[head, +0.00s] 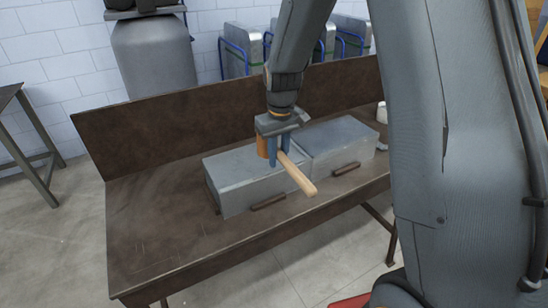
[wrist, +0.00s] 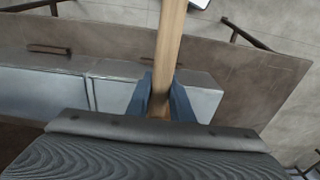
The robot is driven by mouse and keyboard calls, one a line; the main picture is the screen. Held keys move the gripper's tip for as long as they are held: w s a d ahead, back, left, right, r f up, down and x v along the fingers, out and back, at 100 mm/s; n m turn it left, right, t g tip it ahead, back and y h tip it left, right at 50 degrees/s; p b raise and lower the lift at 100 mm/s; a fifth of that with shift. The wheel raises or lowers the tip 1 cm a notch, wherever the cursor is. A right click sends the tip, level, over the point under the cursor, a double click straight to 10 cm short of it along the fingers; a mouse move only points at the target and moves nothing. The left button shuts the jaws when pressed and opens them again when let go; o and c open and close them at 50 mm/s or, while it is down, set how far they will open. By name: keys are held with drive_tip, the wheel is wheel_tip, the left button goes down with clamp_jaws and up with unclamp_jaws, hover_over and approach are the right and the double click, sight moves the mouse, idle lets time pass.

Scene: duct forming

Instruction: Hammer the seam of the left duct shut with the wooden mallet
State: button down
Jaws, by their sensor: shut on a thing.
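My gripper (head: 277,157) is shut on the handle of the wooden mallet (head: 297,174). The mallet's orange-brown head (head: 263,146) is at the far side of the fingers and partly hidden by them; the pale handle points toward the front right. The gripper and mallet are over the right part of the left duct (head: 240,185), a grey metal box on the bench. I cannot tell whether the mallet touches it. In the wrist view the handle (wrist: 169,45) runs up between the blue fingers (wrist: 160,97). The seam itself is not clearly distinguishable.
A second grey duct (head: 345,147) stands right beside the left one. Brown bars (head: 268,201) lie at the front of both ducts. The brown bench (head: 150,230) has a raised back panel (head: 150,125). Its left part is clear. A white cup-like object (head: 382,112) stands at the right.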

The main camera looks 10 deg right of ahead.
wheel_tip(320, 180, down, 9)
drive_tip(key=b, duration=0.4)
wheel_tip(320, 180, up, 10)
drive_tip(key=p, duration=0.5)
drive_tip(key=shift+f, duration=0.35)
wheel_tip(320, 180, down, 9)
drive_tip(key=b, duration=0.5)
wheel_tip(320, 180, up, 9)
drive_tip(key=p, duration=0.5)
drive_tip(key=shift+f, duration=0.1)
